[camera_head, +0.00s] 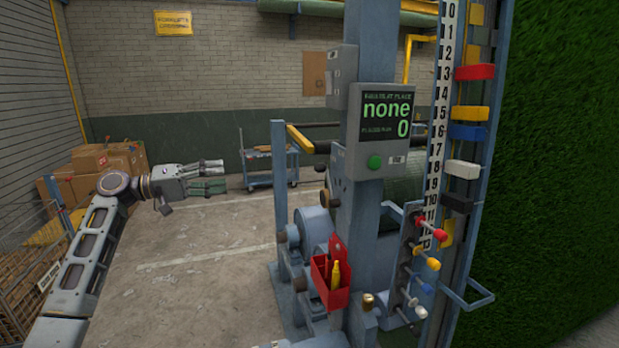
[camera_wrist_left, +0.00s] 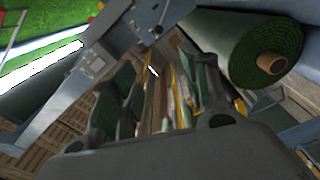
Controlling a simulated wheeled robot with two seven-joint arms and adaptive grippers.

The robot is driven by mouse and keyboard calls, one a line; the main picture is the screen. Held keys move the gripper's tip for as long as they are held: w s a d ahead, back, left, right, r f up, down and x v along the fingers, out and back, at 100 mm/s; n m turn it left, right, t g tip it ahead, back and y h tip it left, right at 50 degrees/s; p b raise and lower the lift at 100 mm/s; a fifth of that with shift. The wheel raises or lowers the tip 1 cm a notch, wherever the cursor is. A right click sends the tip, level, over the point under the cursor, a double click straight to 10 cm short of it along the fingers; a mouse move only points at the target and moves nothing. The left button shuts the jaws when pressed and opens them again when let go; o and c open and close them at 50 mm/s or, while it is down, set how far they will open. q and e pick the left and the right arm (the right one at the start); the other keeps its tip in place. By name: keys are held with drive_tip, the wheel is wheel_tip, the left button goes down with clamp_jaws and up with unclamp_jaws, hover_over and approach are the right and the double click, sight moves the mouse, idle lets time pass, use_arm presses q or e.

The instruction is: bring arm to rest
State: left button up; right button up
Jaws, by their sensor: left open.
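My left arm comes in from the left in the head view, with its forearm reaching level to the right. My left gripper (camera_head: 222,175) is open and empty in free air, apart from the machine. In the left wrist view the left gripper (camera_wrist_left: 155,80) shows from behind, its fingers spread with nothing between them. My right gripper is not seen in either view.
A blue steel post holds a display (camera_head: 388,118) reading "none" and 0. Coloured tabs line the numbered scale (camera_head: 440,110). A red box (camera_head: 331,280) hangs below. Cardboard boxes (camera_head: 105,165) stand behind my left arm; a blue cart (camera_head: 270,165) stands farther back. Open floor lies between.

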use_arm(q)
drive_tip(key=w+a+f+n+t+y, duration=0.45)
drive_tip(key=w+a+t+y, duration=0.4)
drive_tip(key=w+a, duration=0.35)
drive_tip(key=w+a+f+t+y, duration=0.2)
drive_tip(key=w+a+f+y, duration=0.5)
drive_tip(key=a+f, duration=0.35)
drive_tip(key=s+f+m+g+y, duration=0.2)
drive_tip(key=s+f, duration=0.1)
drive_tip(key=f, duration=1.5)
drive_tip(key=s+f+m+g+y, duration=0.2)
drive_tip(key=s+f, duration=0.1)
drive_tip(key=f, duration=1.4)
drive_tip(key=s+d+f+m+g+h, duration=0.1)
drive_tip(key=s+d+f+g, duration=0.3)
drive_tip(key=s+f, duration=1.2)
drive_tip(key=s+d+f+m+g, duration=0.15)
drive_tip(key=s+d+f, duration=0.45)
drive_tip(key=s+f, duration=0.95)
drive_tip(key=s+d+f+g, duration=0.2)
drive_tip(key=s+f, duration=0.4)
drive_tip(key=s, duration=0.8)
drive_tip(key=s+d+f+g+h, duration=0.1)
drive_tip(key=s+d+f, duration=0.4)
drive_tip(key=s, duration=0.9)
drive_tip(key=s+d+f+g, duration=0.3)
drive_tip(key=s+f, duration=0.4)
drive_tip(key=s, duration=0.8)
drive_tip(key=shift+d+b, duration=0.35)
drive_tip(key=shift+b, duration=0.05)
